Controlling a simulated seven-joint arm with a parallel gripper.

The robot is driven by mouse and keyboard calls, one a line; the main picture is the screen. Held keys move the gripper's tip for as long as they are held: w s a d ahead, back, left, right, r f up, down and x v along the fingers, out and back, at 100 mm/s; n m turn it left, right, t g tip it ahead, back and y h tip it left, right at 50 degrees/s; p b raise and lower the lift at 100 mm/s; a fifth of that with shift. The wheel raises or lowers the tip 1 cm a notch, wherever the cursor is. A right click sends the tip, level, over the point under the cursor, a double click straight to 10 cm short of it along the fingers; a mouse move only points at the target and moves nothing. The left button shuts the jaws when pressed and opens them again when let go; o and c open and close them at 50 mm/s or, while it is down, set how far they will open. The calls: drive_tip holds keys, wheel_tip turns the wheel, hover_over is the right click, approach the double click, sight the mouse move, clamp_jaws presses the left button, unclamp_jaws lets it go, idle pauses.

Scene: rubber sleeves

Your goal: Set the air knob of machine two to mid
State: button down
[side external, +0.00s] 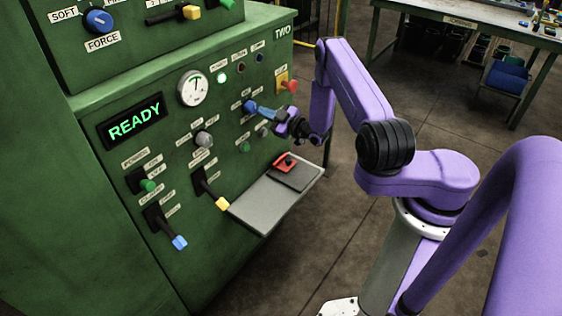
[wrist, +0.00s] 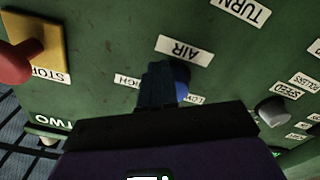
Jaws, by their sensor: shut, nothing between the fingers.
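The air knob (side external: 249,106) is a round blue knob on the green front of machine two (side external: 283,32). In the wrist view, the AIR label (wrist: 183,49) appears upside down beside the blue knob (wrist: 182,78), with HIGH and LOW labels partly visible around it. My gripper (side external: 259,110) is at the knob with its blue fingers shut and empty. In the wrist view, the fingers (wrist: 156,86) cover part of the knob. I cannot tell whether they touch it, and its pointer setting is hidden.
A yellow plate with a red stop button (side external: 290,86) is right of the knob. A grey speed knob (wrist: 272,111) also sits close by. Below, a grey shelf (side external: 262,207) juts out, with a red item (side external: 284,162) on it. A lit READY display (side external: 135,119) is at left.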

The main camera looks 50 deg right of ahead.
drive_tip(key=s, duration=0.6)
drive_tip(key=shift+d+f, duration=0.15)
drive_tip(key=shift+d, duration=0.05)
